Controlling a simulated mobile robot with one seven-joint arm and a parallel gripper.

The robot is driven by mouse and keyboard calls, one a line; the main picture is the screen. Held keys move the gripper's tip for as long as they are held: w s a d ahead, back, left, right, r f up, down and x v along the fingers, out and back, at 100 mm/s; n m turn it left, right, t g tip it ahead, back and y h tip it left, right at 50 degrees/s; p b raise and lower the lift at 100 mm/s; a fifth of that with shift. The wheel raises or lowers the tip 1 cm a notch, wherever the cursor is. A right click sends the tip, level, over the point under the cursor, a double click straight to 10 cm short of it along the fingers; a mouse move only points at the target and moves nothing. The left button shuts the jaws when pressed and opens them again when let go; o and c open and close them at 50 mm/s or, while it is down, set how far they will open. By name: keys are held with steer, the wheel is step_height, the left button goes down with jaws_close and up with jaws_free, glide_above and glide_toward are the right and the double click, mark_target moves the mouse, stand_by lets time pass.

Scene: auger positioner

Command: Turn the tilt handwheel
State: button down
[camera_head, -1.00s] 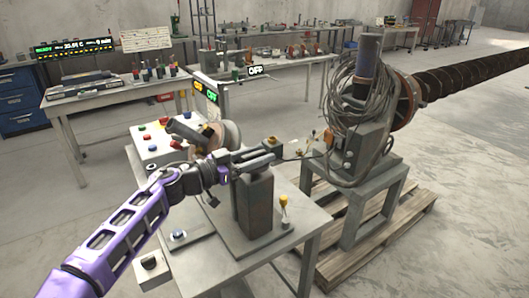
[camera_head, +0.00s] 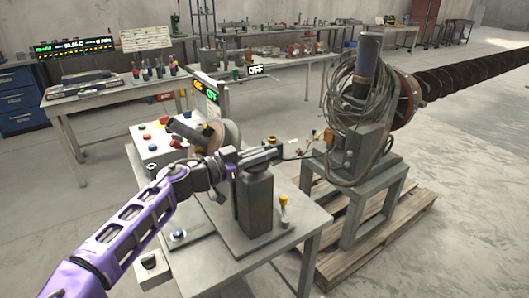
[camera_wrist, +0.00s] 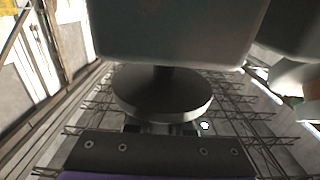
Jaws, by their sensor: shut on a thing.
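In the wrist view a round grey handwheel (camera_wrist: 160,95) sits on a short shaft below a large grey block (camera_wrist: 180,35). My gripper (camera_wrist: 162,128) is shut on the near rim of this wheel; the fingertips are partly hidden under it. In the head view my gripper (camera_head: 226,172) is at the left side of a dark upright post (camera_head: 256,205) with a grey slide (camera_head: 256,156) on top. The handwheel is hard to make out there, as my wrist covers that spot.
A control box (camera_head: 158,142) with coloured buttons stands behind my forearm. A yellow-topped lever (camera_head: 284,205) rises from the table (camera_head: 235,265) right of the post. A cable-wrapped motor (camera_head: 366,110) and its auger (camera_head: 460,78) stand to the right. The front of the table is mostly bare.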

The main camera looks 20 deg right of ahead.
steer(key=shift+f+n+t+y+b, duration=0.1)
steer(key=shift+n+t+y+b, duration=0.25)
steer(key=shift+t, duration=0.25)
